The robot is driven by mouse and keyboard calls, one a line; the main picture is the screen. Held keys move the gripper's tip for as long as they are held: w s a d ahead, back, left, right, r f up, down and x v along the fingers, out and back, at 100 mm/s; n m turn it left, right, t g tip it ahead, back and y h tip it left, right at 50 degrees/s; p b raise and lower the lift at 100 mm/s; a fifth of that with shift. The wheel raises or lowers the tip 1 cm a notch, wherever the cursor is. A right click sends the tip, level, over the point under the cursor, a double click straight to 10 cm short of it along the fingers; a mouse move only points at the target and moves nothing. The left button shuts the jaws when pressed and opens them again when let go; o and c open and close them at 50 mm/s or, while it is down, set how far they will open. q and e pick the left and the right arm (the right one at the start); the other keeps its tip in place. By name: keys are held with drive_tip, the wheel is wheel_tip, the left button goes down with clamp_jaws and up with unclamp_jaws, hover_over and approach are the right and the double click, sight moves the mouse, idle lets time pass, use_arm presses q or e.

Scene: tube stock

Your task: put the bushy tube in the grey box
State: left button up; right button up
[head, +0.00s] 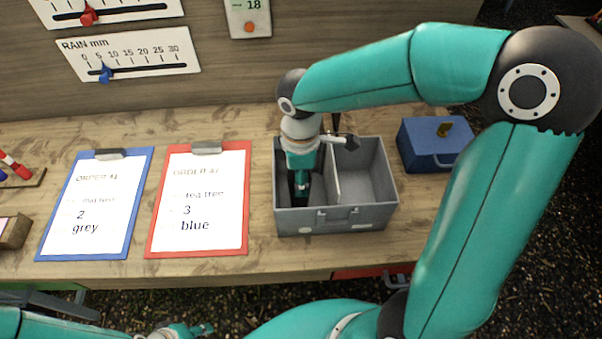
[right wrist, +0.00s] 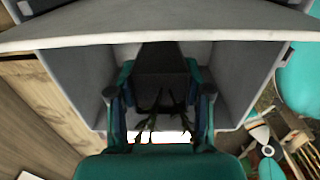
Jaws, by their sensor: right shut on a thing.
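The grey box (head: 345,222) stands open on the bench, split by a divider into a left and a right compartment. My right gripper (head: 301,188) points down into the left compartment. In the right wrist view it is shut on the bushy tube (right wrist: 161,68), a dark tapered tube with thin dark sprigs at the palm end. The grey walls (right wrist: 72,75) surround it there. I cannot tell whether the tube touches the floor of the box. The right compartment looks empty. My left gripper (head: 182,331) is at the bottom edge, partly cut off.
A blue box (head: 430,150) with a brassy latch stands right of the grey box. A red clipboard (head: 151,235) and a blue clipboard (head: 45,240) with order sheets lie to the left. A board with sliding scales (head: 130,55) stands behind.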

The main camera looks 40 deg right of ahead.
drive_tip(key=o, duration=1.3)
drive_tip(key=shift+f, duration=0.1)
drive_tip(key=shift+c, duration=0.2)
wheel_tip(320, 180, up, 12)
drive_tip(key=shift+s, duration=0.2)
